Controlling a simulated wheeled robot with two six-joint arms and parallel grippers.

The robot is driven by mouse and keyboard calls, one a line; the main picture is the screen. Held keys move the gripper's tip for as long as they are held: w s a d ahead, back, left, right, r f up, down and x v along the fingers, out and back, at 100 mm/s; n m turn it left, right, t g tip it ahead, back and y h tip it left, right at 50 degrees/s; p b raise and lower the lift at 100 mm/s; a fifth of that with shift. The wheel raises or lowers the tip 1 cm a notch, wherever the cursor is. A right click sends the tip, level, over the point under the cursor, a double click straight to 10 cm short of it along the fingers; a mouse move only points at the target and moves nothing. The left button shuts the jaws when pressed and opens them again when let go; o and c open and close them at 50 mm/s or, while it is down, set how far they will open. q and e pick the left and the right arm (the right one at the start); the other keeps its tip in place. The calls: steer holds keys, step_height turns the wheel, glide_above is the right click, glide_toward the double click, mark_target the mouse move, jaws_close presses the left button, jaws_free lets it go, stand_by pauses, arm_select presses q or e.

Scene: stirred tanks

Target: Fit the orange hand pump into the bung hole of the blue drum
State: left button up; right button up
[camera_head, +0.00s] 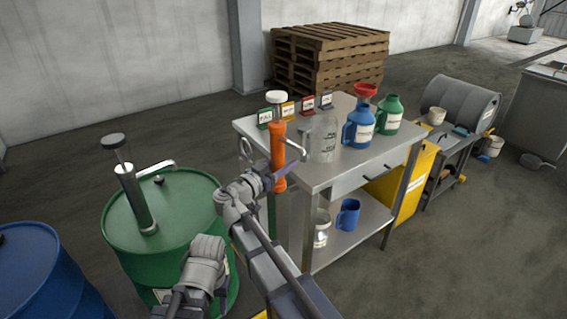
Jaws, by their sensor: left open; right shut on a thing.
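The orange hand pump (278,146) stands upright in the air by the left end of the steel table, with a white knob on top and a grey spout to the right. My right gripper (277,175) is shut on its lower body.
A green drum (185,210) with a grey metal pump (137,200) stands between the blue drum and the steel table (345,160). The table holds jugs, small label signs and a clear container. Pallets (330,60) are stacked behind. The floor at the back left is clear.

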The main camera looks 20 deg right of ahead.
mark_target(283, 154)
jaws_close()
steer(key=shift+o, duration=2.1)
jaws_free()
steer(key=c, duration=0.6)
steer(key=shift+o, duration=0.2)
steer(key=shift+r+p, duration=1.55)
